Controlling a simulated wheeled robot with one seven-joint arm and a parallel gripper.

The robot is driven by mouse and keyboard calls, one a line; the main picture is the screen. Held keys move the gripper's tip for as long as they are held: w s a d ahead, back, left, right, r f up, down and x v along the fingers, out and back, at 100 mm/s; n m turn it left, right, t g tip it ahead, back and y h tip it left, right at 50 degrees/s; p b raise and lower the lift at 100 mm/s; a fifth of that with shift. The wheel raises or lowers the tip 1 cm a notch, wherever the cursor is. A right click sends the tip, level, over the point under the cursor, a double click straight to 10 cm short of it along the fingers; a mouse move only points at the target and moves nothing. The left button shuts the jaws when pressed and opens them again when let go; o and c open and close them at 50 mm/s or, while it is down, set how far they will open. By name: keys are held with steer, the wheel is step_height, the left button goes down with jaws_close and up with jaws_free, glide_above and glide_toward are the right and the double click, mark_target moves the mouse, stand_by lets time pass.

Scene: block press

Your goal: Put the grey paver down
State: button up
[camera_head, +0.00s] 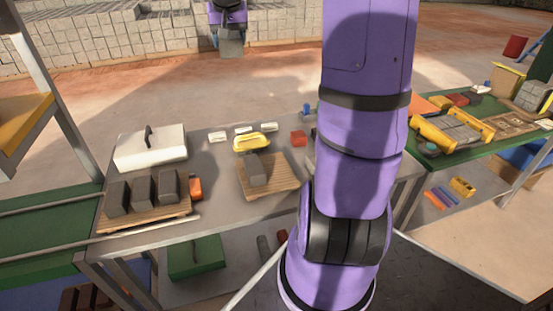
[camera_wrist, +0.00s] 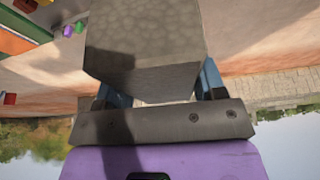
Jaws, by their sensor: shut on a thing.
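My gripper (camera_head: 229,28) is at the top of the head view, raised beyond the far side of the work table. It is shut on the grey paver (camera_head: 231,44), which hangs from it in the air. In the wrist view the paver (camera_wrist: 143,40) fills the upper middle, between blue fingers (camera_wrist: 154,88). Another grey block (camera_head: 256,170) stands on a wooden board (camera_head: 285,178) at the table's middle. Several dark grey blocks (camera_head: 142,189) stand on a wooden pallet (camera_head: 113,220) at the table's left.
A white box with a black handle (camera_head: 150,147), an orange item (camera_head: 195,188) and a yellow item (camera_head: 251,142) are on the grey table (camera_head: 215,205). A green table (camera_head: 470,135) at right holds a yellow frame with blocks (camera_head: 450,131). Stacked pavers (camera_head: 90,48) line the back. My arm hides part of the table.

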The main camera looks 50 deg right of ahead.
steer(key=shift+s+d+f, duration=0.1)
steer(key=shift+d+f, duration=0.45)
steer(key=shift+f, duration=0.35)
steer(key=shift+s+d+f, duration=0.1)
steer(key=shift+d+f, duration=0.4)
steer(key=shift+f, duration=0.4)
steer(key=shift+n, duration=0.5)
steer(key=shift+s+d+f, duration=1)
steer(key=shift+s+f, duration=0.6)
steer(key=shift+f, duration=5.05)
steer(key=shift+s+d+f, duration=0.95)
steer(key=shift+s+f, duration=0.7)
steer(key=shift+f, duration=5)
steer(key=shift+s+d+f, duration=1)
steer(key=shift+s+f, duration=0.6)
steer(key=shift+f, duration=5.05)
steer(key=shift+f, duration=0.1)
steer(key=o, duration=1.2)
